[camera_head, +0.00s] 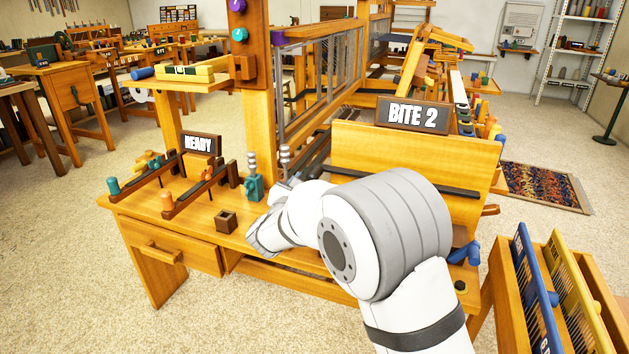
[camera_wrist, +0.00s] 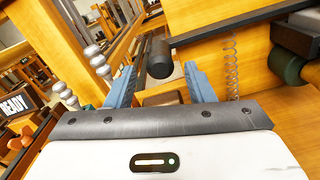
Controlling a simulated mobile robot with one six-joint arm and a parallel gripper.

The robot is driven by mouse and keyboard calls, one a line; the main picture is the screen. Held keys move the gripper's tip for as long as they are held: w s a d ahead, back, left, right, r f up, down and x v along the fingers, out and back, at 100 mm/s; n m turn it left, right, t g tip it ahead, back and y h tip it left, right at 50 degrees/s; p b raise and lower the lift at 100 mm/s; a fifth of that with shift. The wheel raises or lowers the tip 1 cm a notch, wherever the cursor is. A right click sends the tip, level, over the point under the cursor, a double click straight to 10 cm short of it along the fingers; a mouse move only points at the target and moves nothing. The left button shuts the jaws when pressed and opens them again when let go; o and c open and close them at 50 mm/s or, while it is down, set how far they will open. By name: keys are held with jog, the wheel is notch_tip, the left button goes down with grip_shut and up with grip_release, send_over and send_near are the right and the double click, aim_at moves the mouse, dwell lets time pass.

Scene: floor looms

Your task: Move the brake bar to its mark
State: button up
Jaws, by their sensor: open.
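In the wrist view, a dark rod with a rounded end (camera_wrist: 158,62), perhaps the brake bar, lies between the blue fingers of my gripper (camera_wrist: 162,74). The fingers are apart, one on each side of it, and I see no clear contact. A brown block (camera_wrist: 162,99) shows below the rod, between the fingers. In the head view my own white arm hides most of my gripper, at the loom's front below the BITE 2 sign (camera_head: 413,115). I cannot make out the bar's mark.
A coil spring (camera_wrist: 231,65) hangs just right of the fingers. A dark rail (camera_wrist: 235,24) crosses the wooden panel. On the bench left of my arm stand a teal-based post (camera_head: 253,185), a small brown box (camera_head: 226,221) and the READY sign (camera_head: 200,144).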

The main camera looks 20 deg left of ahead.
aim_at(314, 175)
jog(key=w, duration=0.5)
jog(key=shift+w+d+b, duration=0.1)
jog(key=shift+b, duration=0.2)
grip_shut()
